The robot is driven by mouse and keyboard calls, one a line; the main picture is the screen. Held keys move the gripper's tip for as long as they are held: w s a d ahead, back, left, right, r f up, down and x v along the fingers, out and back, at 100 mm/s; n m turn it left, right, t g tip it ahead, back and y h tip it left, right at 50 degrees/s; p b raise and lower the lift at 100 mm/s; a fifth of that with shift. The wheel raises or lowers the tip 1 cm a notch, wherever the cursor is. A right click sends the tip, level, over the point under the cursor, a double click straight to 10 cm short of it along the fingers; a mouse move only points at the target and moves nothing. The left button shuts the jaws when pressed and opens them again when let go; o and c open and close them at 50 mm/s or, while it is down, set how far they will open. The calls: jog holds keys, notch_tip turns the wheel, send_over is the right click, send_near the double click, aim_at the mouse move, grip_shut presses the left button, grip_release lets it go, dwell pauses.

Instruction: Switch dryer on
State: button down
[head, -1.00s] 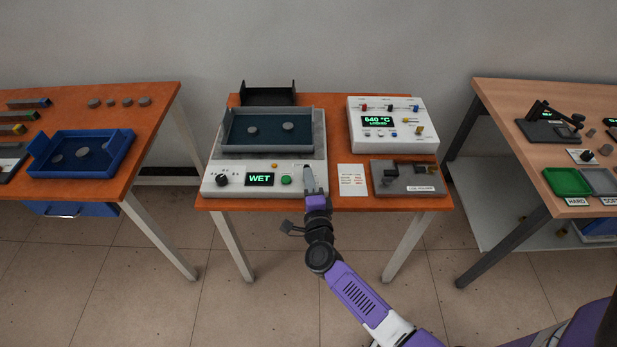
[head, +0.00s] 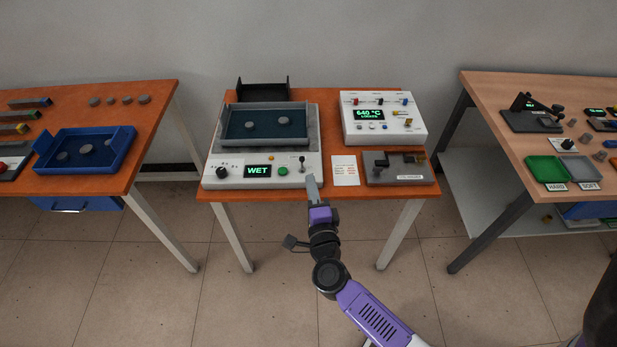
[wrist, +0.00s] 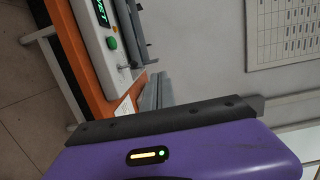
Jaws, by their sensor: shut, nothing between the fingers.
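The dryer (head: 212,182) is a white box on the middle orange table. Its front panel has a black knob (head: 222,172), a green "WET" display (head: 258,170), a green button (head: 283,170) and a small lever switch (head: 302,162) at the right. The dryer's green button also shows in the wrist view (wrist: 112,43). A grey tray (head: 229,113) with two grey discs sits on top. My gripper (head: 311,178) is shut and empty, just in front of the panel's right end and below the lever. I cannot tell whether it touches the dryer.
Right of the dryer stand a white control box (head: 385,130) reading 640 °C, a paper card (head: 345,171) and a grey fixture (head: 400,175). A blue tray (head: 125,145) is on the left table. Floor between the tables is clear.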

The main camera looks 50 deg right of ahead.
jog(key=shift+s+a+r, duration=0.45)
jog(key=shift+s+a, duration=0.1)
jog(key=shift+s, duration=0.05)
jog(key=shift+w, duration=0.1)
jog(key=s+a+r+n+t+y, duration=0.5)
jog(key=a+r+n, duration=0.4)
jog(key=n, duration=0.3)
jog(key=s+a+r+n+g+y, duration=0.1)
jog(key=s+a+n+y, duration=0.2)
jog(key=s+a+n, duration=0.2)
jog(key=s+a+n+g+y+b, duration=0.1)
jog(key=s+a+n+y, duration=0.3)
jog(key=s+n, duration=0.5)
jog(key=s+a+g, duration=0.1)
jog(key=s, duration=0.4)
jog(key=shift+s+a+r+n, duration=0.2)
jog(key=shift+a+r+n, duration=0.1)
jog(key=shift+a+r, duration=0.05)
